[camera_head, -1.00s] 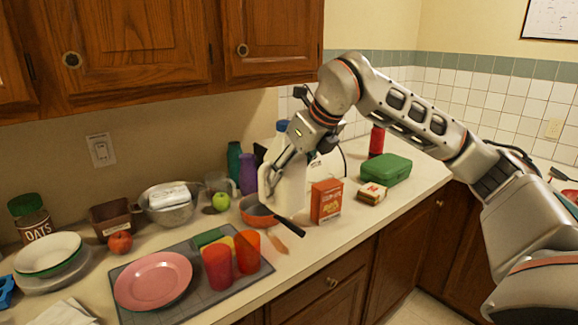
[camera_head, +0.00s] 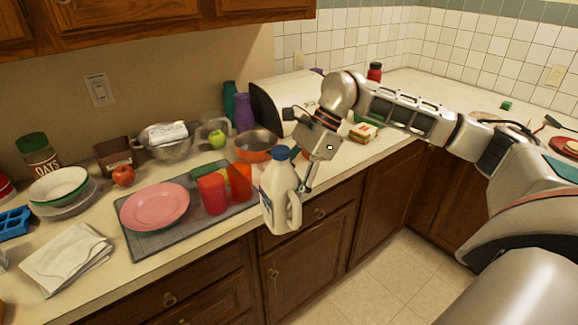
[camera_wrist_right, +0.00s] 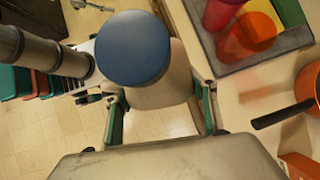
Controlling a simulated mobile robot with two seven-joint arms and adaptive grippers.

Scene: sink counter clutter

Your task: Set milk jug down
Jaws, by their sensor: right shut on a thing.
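The milk jug (camera_head: 279,197) is white with a blue cap, a label and a side handle. My right gripper (camera_head: 299,178) is shut on it and holds it nearly upright. In the head view the jug overlaps the counter's front edge and the cabinet doors. The wrist view shows the blue cap (camera_wrist_right: 134,48) from above, with a finger on each side of the jug. Floor shows below the jug there, and the counter lies to its right. My left gripper is not in view.
On the counter, a grey mat (camera_head: 133,239) holds a pink plate (camera_head: 155,207) and red and orange cups (camera_head: 212,194). An orange pan (camera_head: 255,150) stands behind the jug. A folded cloth (camera_head: 66,256) lies at the left. Bare counter (camera_head: 128,276) shows along the front left.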

